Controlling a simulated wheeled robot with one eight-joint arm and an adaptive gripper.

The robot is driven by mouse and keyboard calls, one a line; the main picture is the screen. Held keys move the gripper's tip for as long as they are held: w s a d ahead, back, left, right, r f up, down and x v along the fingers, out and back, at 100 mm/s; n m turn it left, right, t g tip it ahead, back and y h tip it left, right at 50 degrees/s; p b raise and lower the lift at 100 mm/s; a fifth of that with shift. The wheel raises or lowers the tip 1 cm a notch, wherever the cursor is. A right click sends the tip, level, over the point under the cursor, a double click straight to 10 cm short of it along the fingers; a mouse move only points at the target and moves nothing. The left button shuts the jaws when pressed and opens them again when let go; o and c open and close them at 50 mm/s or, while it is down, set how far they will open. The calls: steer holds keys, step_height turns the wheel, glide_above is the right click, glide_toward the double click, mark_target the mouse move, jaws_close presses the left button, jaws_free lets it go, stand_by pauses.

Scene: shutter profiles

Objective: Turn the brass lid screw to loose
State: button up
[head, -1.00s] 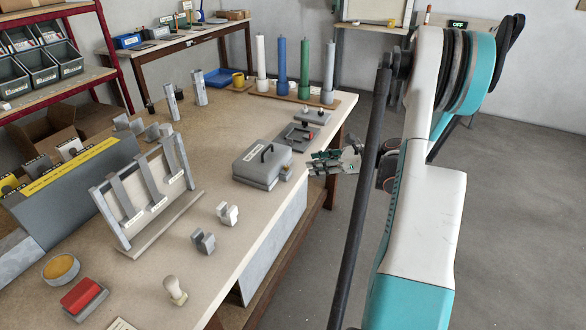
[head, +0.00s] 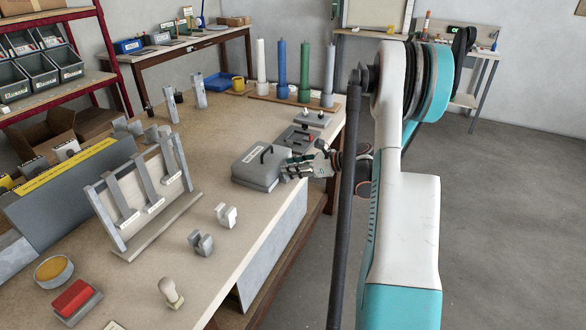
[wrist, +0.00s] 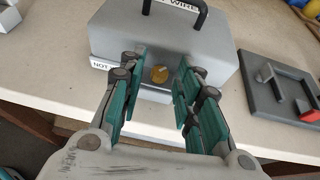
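The brass lid screw (wrist: 160,74) is a small round brass knob on the front face of a grey box (wrist: 165,32) with a black handle (wrist: 180,10). In the head view the grey box (head: 250,172) stands near the table's right edge, and the screw is hidden. My gripper (wrist: 160,68) is open in the wrist view, its green-padded fingers on either side of the screw's place in the picture. I cannot tell whether the pads touch it. In the head view my gripper (head: 290,170) is at the box's right side.
A grey fixture with a red part (wrist: 305,108) lies to the right of the box; it also shows in the head view (head: 297,138). Several coloured columns (head: 305,72) stand behind. A slanted rack (head: 137,200) and small grey blocks (head: 201,243) are to the left and front.

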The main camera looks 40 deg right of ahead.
jaws_close()
steer(key=shift+w+d+n+g+y, duration=0.1)
steer(key=shift+d+n+g+y, duration=0.15)
steer(key=shift+n+g+y, duration=0.45)
steer(key=shift+o, duration=1.6)
jaws_free()
